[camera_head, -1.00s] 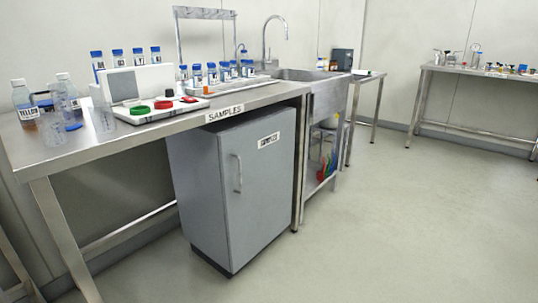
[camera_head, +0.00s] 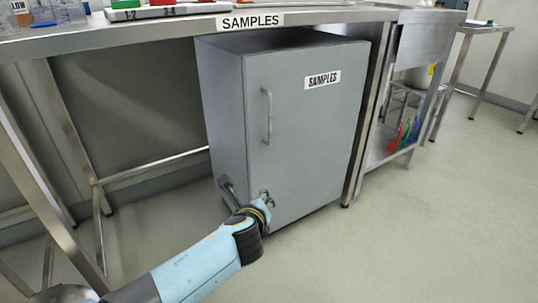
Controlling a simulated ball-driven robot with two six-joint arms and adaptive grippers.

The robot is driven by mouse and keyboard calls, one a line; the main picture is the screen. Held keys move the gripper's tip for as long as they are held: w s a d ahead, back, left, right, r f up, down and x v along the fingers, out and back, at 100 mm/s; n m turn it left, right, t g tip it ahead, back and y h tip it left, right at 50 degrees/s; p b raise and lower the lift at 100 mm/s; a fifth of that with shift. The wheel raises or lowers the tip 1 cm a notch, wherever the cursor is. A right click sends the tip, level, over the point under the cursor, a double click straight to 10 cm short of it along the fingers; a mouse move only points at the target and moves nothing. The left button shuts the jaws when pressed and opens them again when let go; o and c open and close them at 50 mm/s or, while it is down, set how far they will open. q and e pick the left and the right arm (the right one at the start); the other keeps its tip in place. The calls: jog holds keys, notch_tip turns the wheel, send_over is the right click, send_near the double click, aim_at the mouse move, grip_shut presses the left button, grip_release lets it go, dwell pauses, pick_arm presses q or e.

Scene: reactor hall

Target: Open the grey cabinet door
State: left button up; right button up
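The grey cabinet (camera_head: 222,110) stands under the steel table. Its door (camera_head: 315,135) faces me, carries a "SAMPLES" label (camera_head: 322,79) and looks closed. A vertical bar handle (camera_head: 268,117) sits near the door's left edge. My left gripper (camera_head: 245,188) is in front of the cabinet's lower left corner, below the handle and apart from it. Its fingers are spread and nothing shows between them. My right gripper is not in view.
The steel table (camera_head: 150,31) overhangs the cabinet, with a table leg (camera_head: 370,110) close to its right side. A sink stand (camera_head: 420,45) with coloured items on its lower shelf is further right. The floor (camera_head: 430,230) in front is clear.

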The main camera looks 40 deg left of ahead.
pick_arm(q)
jog(key=w+r+m+t+y+b, duration=0.2)
jog(key=w+r+m, duration=0.1)
jog(key=w+r, duration=0.15)
jog(key=m+t+y+b, duration=0.1)
jog(key=m+t+y, duration=0.1)
jog(key=m, duration=0.1)
send_near(270, 116)
jog(key=b+x, duration=0.2)
jog(key=x, duration=0.8)
jog(key=shift+b, duration=0.4)
jog(key=shift+w+a, duration=0.2)
jog(key=shift+w, duration=0.1)
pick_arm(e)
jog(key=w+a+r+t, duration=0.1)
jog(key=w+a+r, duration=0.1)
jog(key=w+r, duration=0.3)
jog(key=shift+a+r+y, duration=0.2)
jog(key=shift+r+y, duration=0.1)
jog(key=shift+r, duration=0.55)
pick_arm(q)
jog(key=shift+c, duration=0.4)
grip_shut()
